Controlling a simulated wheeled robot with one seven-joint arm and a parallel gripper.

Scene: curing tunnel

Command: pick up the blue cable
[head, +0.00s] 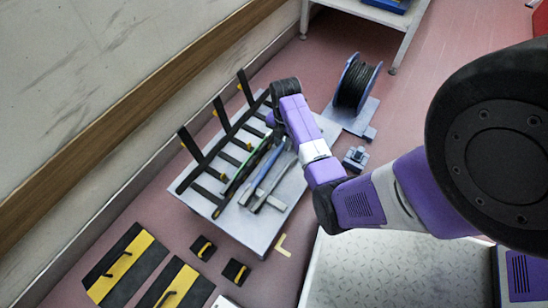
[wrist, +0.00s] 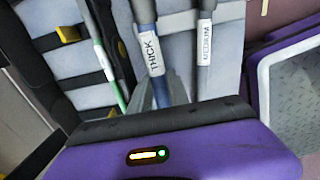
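The blue cable (head: 267,168) lies in a row of cables on a pale rack table in the head view. In the wrist view the blue cable (wrist: 150,48) carries a white label reading "THICK" and runs down behind my gripper's purple body. A grey cable labelled "MEDIUM" (wrist: 205,45) lies to its right and a thin green cable (wrist: 108,68) to its left. My gripper (wrist: 160,84) is over the blue cable. Its two slim grey fingers seem to stand apart, one on each side of the cable. In the head view my arm hides the fingers and the cable's far end.
The rack table (head: 245,232) has upright black posts along its left side, near the wall. A cable reel (head: 355,84) stands behind it to the right. Black-and-yellow panels (head: 120,265) lie on the floor at the lower left. Pink floor is free at the back right.

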